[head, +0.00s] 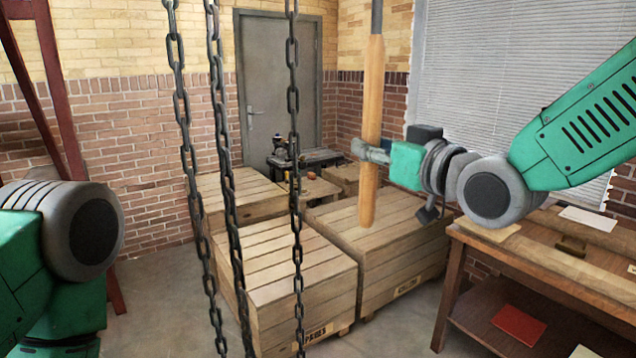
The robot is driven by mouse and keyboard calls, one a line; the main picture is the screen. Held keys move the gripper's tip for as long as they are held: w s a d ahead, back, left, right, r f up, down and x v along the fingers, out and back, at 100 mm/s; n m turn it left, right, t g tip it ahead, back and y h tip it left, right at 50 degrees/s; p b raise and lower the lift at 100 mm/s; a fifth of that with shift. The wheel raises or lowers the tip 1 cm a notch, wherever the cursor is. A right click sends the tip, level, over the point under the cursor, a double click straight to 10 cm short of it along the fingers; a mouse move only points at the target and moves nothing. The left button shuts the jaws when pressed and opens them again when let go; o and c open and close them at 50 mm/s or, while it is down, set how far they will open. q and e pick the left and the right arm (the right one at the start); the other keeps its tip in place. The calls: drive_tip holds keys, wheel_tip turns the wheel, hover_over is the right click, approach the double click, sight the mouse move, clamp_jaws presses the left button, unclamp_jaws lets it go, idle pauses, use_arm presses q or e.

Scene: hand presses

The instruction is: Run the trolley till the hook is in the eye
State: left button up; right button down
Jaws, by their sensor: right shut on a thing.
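My right gripper (370,151) is shut around a wooden pole (372,95). The pole hangs nearly upright, with a grey metal rod (376,16) rising from its top and out of the picture. Its lower end is free, in front of the crates. Several dark chain runs hang from above on the left and in the middle; one is the middle chain (293,130). I cannot make out the trolley, the hook or the eye. Part of my left arm shows at the left edge, but its gripper is out of view.
Slatted wooden crates stand behind the chains and pole, including a near crate (285,262) and a right crate (408,240). A wooden workbench (545,250) fills the lower right. A dark red steel frame (62,110) stands at left. Floor shows between.

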drive_tip(key=s+a, duration=0.2)
drive_tip(key=a, duration=0.1)
idle(0.4)
drive_tip(key=shift+w+d, duration=0.1)
drive_tip(key=shift+d, duration=0.05)
drive_tip(key=c, duration=1)
unclamp_jaws()
drive_tip(key=shift+d, duration=0.1)
drive_tip(key=shift+c, duration=0.2)
drive_tip(key=shift+d, duration=0.1)
